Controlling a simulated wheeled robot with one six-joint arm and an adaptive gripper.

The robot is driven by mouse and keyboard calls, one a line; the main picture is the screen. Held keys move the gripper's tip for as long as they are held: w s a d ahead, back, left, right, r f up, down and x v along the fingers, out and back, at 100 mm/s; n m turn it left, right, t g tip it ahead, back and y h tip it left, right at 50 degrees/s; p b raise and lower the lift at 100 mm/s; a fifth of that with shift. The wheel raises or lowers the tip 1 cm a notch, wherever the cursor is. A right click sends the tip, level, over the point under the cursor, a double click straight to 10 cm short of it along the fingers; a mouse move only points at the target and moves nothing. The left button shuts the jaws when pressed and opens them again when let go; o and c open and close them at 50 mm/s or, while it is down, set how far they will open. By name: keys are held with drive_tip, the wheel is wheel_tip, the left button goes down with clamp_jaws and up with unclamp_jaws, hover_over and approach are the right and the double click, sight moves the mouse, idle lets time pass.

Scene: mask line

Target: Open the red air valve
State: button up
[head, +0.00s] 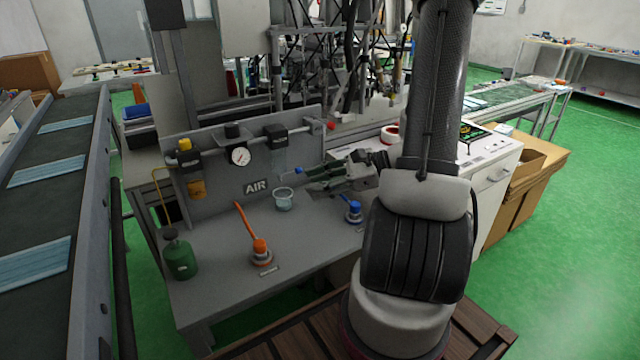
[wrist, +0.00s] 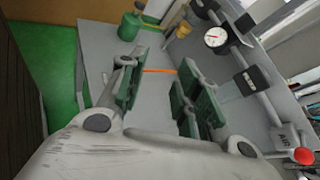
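The red knob of the air valve (head: 331,126) is at the right end of the pipe along the grey back panel. In the wrist view the red knob (wrist: 304,156) shows at the lower right edge, beside an "AIR" label. My gripper (head: 311,181) is above the grey bench, pointing left, below the knob and apart from it. In the wrist view my gripper (wrist: 160,73) has its two green-padded fingers spread with nothing held between them. An orange lever shows on the bench beyond the gap.
The bench holds an orange-handled valve (head: 260,248), a blue-handled valve (head: 353,211), a clear cup (head: 283,199) and a green bottle (head: 180,257). A pressure gauge (head: 240,156) hangs on the pipe. A conveyor with blue masks (head: 35,262) runs at left.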

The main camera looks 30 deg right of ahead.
drive_tip(key=shift+s+a, duration=0.1)
drive_tip(key=shift+s, duration=0.2)
drive_tip(key=shift+c, duration=0.6)
drive_tip(key=m+t+h, duration=0.9)
drive_tip(key=m+h, duration=0.1)
drive_tip(key=m, duration=0.1)
approach(326, 123)
drive_tip(key=w, duration=0.1)
drive_tip(key=w+f, duration=0.1)
drive_tip(key=shift+w, duration=0.3)
drive_tip(key=w, duration=0.7)
drive_tip(key=shift+r, duration=0.2)
drive_tip(key=shift+w, duration=0.35)
clamp_jaws()
